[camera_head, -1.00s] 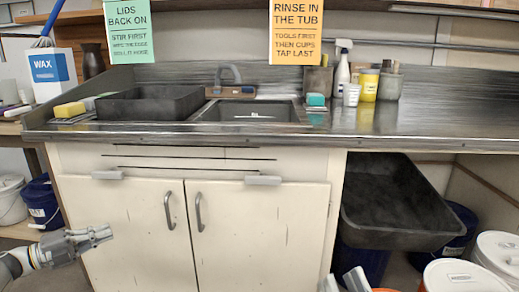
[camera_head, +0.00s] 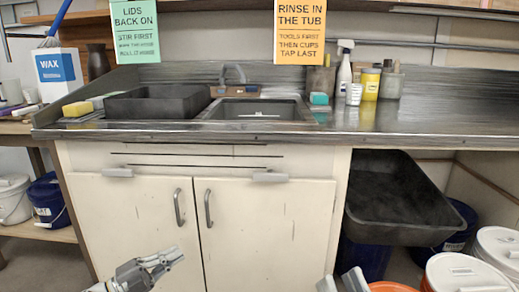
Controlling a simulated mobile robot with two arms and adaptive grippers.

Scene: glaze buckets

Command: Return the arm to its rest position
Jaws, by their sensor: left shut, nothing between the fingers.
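My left gripper (camera_head: 165,258) is low at the left in the head view, in front of the white cabinet doors (camera_head: 140,213). Its fingers are together and hold nothing. My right gripper (camera_head: 340,281) shows only as two grey finger parts at the bottom edge, right of the doors. There is a gap between these parts, and the rest of it is cut off by the frame.
A metal counter (camera_head: 440,120) with a sink (camera_head: 255,110) and a black tub (camera_head: 155,101) stands ahead. Another black tub (camera_head: 395,205) sits tilted under the counter at right. White-lidded buckets (camera_head: 465,272) stand at lower right, a blue bucket (camera_head: 47,200) at left.

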